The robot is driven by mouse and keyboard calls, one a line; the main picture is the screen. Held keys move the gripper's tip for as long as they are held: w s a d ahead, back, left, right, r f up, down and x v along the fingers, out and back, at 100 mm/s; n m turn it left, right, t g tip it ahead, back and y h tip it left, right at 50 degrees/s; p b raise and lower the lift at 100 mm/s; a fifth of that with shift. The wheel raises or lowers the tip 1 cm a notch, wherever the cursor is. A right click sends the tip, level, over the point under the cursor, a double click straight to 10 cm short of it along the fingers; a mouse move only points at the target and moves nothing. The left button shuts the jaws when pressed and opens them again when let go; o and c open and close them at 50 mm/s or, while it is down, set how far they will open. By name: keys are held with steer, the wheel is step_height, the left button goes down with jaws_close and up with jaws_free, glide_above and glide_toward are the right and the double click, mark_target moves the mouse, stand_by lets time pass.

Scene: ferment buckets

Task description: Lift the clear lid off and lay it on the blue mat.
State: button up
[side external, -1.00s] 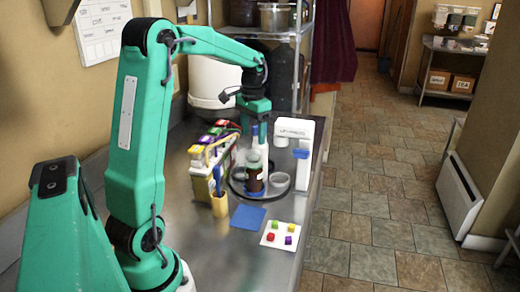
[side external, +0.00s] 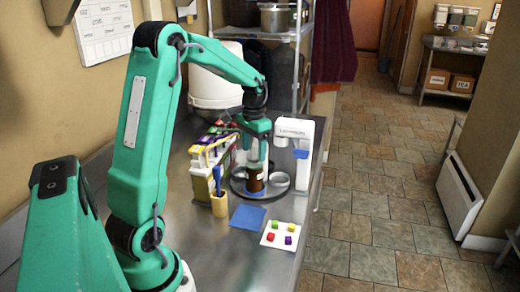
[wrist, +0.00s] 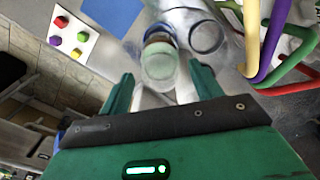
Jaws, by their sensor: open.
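A small jar with dark amber contents (side external: 254,179) stands upright on a round dark tray (side external: 283,190). In the wrist view, a pale greenish clear lid (wrist: 160,62) shows at the jar's top, just ahead of my fingertips. My gripper (side external: 257,158) is directly over the jar in the side view and hides most of the lid there. In the wrist view my gripper (wrist: 162,80) is open, with one finger on each side of the lid; I cannot tell whether they touch it. The blue mat (side external: 247,217) lies flat and bare on the counter in front of the tray; its corner shows in the wrist view (wrist: 112,14).
A white card (side external: 283,236) with several coloured cubes lies right of the mat. A white device (side external: 303,150) stands behind right.

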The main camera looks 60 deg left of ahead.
steer(key=shift+f, duration=1.05)
steer(key=shift+c, duration=0.2)
steer(key=c, duration=1)
